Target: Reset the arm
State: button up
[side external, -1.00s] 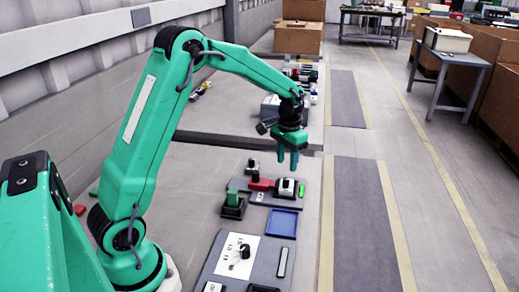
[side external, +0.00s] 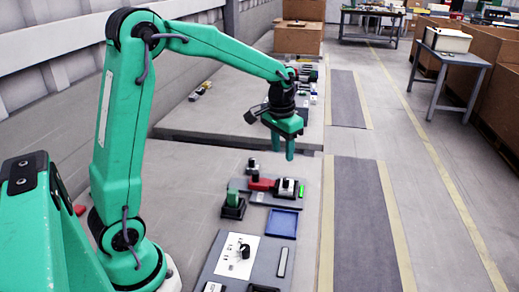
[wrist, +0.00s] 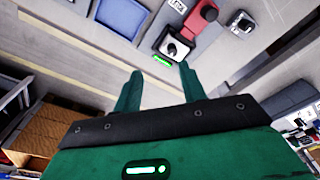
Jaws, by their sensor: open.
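My gripper (side external: 282,148) hangs in the air above the far end of the workbench, fingers pointing down. In the wrist view my gripper (wrist: 158,84) shows two green fingers spread apart with nothing between them. Below it on the bench are a white and black device with a knob (side external: 287,188), which also shows in the wrist view (wrist: 174,46), and a red part (side external: 260,183) beside it. My gripper touches none of them.
A blue tray (side external: 283,224) lies empty nearer the camera. A green-topped black block (side external: 233,205) stands left of it. A grey board with a white sheet (side external: 238,256) lies in front. The grey floor strip (side external: 358,220) at right is clear.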

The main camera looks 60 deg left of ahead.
jog(key=s+d+r+t, duration=0.2)
jog(key=s+d+r, duration=0.1)
jog(key=s, duration=0.7)
jog(key=s+d+r+t, duration=0.2)
jog(key=s+d+r, duration=0.2)
jog(key=s, duration=0.7)
jog(key=shift+s+d+m+t, duration=0.15)
jog(key=shift+s+m+t, duration=0.05)
jog(key=shift+m+t, duration=0.1)
